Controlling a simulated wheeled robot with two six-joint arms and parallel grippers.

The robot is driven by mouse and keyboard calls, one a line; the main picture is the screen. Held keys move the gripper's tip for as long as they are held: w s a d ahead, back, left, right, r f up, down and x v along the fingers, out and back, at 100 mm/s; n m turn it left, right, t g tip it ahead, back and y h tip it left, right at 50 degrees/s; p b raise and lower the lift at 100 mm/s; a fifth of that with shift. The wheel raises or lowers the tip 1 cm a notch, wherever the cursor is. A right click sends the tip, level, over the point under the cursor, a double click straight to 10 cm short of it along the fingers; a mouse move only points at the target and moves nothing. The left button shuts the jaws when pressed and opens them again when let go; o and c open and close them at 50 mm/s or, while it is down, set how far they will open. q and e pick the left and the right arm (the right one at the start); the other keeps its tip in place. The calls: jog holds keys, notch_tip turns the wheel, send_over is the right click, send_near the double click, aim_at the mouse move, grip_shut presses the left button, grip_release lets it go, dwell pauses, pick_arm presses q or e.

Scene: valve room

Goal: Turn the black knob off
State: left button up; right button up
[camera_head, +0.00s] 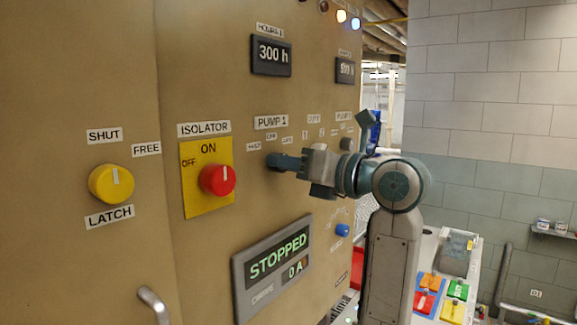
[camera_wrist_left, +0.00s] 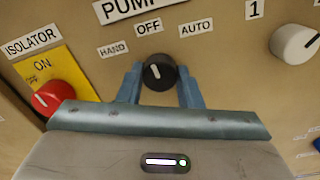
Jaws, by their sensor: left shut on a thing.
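The black knob (camera_wrist_left: 159,72) sits on the tan panel under the PUMP 1 label. In the left wrist view its white pointer line tilts slightly left of straight up, towards the OFF label (camera_wrist_left: 148,27), which lies between HAND (camera_wrist_left: 113,48) and AUTO (camera_wrist_left: 196,27). My left gripper (camera_wrist_left: 160,86) has its two blue fingers on either side of the knob and is shut on it. In the head view my left gripper (camera_head: 276,161) reaches the panel from the right, and its fingers largely hide the knob. My right gripper is not in view.
Left of the knob is the red isolator knob (camera_head: 217,179) on a yellow plate, then a yellow knob (camera_head: 111,184). A white knob (camera_wrist_left: 295,43) is to the right. Below, a display (camera_head: 273,265) reads STOPPED, 0 A. A metal handle (camera_head: 154,304) sticks out lower left.

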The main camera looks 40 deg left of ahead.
pick_arm(q)
jog(key=shift+m, duration=0.5)
jog(key=o, duration=1)
jog(key=shift+d, duration=0.15)
jog(key=d+b, duration=0.3)
jog(key=w+d+b, duration=0.1)
jog(key=d+b, duration=0.6)
jog(key=shift+w+d, duration=0.2)
jog(key=shift+d, duration=0.1)
